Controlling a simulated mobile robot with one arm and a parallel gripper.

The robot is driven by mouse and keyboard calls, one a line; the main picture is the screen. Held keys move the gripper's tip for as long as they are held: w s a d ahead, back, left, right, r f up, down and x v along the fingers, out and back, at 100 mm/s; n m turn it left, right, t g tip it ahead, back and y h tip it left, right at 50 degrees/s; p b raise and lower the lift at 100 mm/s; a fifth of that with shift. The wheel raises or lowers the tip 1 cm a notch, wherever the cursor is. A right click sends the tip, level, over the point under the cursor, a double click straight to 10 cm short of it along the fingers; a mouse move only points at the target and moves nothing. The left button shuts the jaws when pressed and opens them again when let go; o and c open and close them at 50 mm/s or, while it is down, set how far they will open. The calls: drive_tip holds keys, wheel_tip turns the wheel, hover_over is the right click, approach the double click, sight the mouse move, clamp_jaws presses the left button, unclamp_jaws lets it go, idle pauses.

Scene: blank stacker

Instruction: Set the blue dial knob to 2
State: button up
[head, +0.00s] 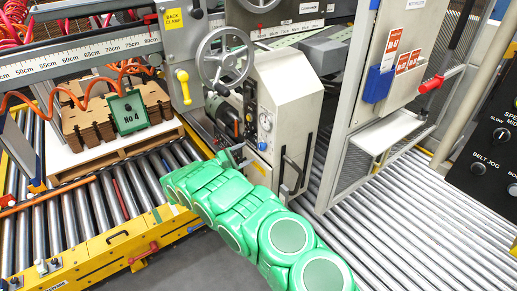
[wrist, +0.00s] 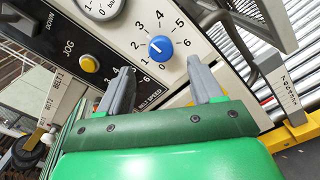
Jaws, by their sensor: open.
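The blue dial knob (wrist: 161,48) is on a white panel plate in the wrist view, ringed by the numbers 0 to 6. Its short white mark points up and left, toward the side of 2 and 3; the exact reading is hard to tell. My gripper (wrist: 161,68) is open and empty, its two grey fingers apart on the left and right, below the knob in the picture. No touch with the knob shows.
A yellow jog button (wrist: 89,63) and a pressure gauge (wrist: 100,6) are left of the knob. Another numbered scale is partly hidden by my left finger. Roller conveyors (head: 400,215) lie to the right.

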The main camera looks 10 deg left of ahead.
sight(259, 147)
drive_tip(key=shift+x, duration=3.55)
drive_tip(key=c, duration=1.1)
drive_tip(key=shift+o, duration=0.2)
drive_tip(key=shift+n, duration=0.4)
drive_tip(key=n, duration=0.2)
drive_tip(key=shift+d+n, duration=0.1)
drive_tip(key=shift+n, duration=0.3)
drive_tip(key=n, duration=0.4)
drive_tip(key=shift+n, duration=0.7)
